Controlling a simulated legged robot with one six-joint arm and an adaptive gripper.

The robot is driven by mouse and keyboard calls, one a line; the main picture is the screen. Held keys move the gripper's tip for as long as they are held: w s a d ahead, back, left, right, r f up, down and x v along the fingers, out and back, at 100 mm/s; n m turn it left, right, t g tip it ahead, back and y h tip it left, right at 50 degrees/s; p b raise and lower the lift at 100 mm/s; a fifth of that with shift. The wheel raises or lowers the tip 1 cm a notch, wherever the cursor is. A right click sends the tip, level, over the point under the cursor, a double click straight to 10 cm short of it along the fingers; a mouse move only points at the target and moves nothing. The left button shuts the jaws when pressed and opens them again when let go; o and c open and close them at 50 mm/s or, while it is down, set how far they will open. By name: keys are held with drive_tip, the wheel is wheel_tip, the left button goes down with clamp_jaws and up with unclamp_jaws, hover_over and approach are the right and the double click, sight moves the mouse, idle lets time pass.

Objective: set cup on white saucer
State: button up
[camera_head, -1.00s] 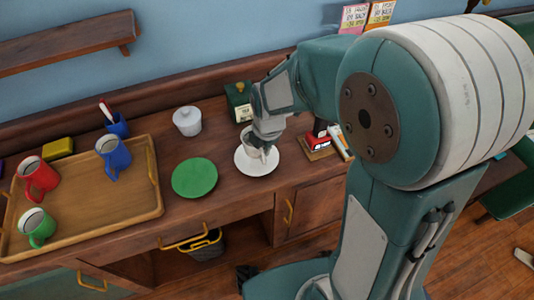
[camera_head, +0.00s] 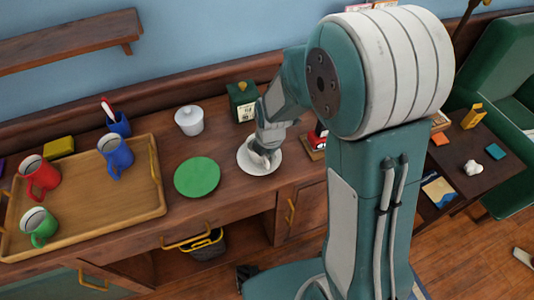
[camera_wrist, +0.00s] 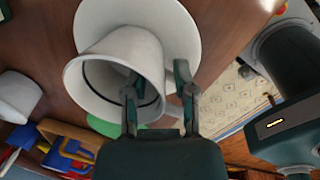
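The white cup (camera_wrist: 115,62) is at the white saucer (camera_head: 246,168), which lies on the wooden counter. In the wrist view its mouth faces my camera and its base is against or just over the saucer (camera_wrist: 186,28). My gripper (camera_wrist: 157,85) has one finger inside the cup and the other outside, by the handle. The fingers stand apart with the cup's wall between them. In the head view my gripper (camera_head: 265,152) covers much of the cup, so contact with the saucer is hard to judge.
A green disc (camera_head: 197,177) lies left of the saucer. A wooden tray (camera_head: 95,222) with red, blue and green mugs is at the left. A red item (camera_head: 317,138) is close on the right.

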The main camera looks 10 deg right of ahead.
drive_tip(key=shift+r, duration=0.15)
wheel_tip(320, 180, up, 12)
drive_tip(key=s, duration=0.2)
drive_tip(key=s+d+r+m+t, duration=0.2)
drive_tip(key=s+r+m, duration=0.3)
drive_tip(key=s+m, duration=0.3)
drive_tip(key=s+d+r+m+t, duration=0.2)
drive_tip(key=s+d+r+m, duration=0.3)
drive_tip(key=m, duration=1.1)
drive_tip(key=s+r, duration=0.1)
drive_tip(key=s, duration=0.1)
drive_tip(key=shift+s+d+m+h, duration=0.2)
drive_tip(key=shift+s+m+h, duration=0.1)
drive_tip(key=shift+s+m, duration=0.1)
